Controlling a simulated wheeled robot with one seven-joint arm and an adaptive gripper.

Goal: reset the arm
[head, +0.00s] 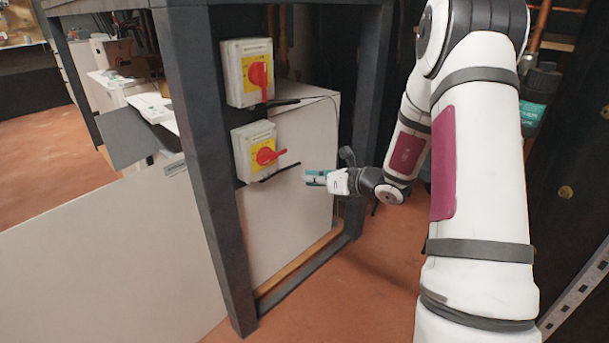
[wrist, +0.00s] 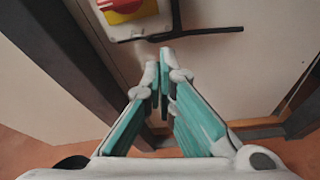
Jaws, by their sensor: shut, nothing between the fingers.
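My white arm reaches down from the right in the head view, and my gripper (head: 308,178) is in front of a pale panel, to the right of the lower switch box. In the wrist view my gripper (wrist: 163,68) has its teal-padded fingers together at the tips, with nothing between them. The lower switch box (head: 242,148) has a red handle (head: 268,155) turned sideways on a yellow plate. The upper switch box (head: 236,80) has a red handle (head: 259,78) pointing down. In the wrist view part of one switch box (wrist: 135,15) shows at the top, apart from the fingertips.
A dark metal frame post (head: 200,150) stands left of the boxes, and another post (head: 369,110) stands behind my gripper. A pale panel (head: 120,255) stands at lower left. Dark pipework with a teal-labelled part (head: 532,110) is at right. Reddish floor (head: 370,270) lies open below my gripper.

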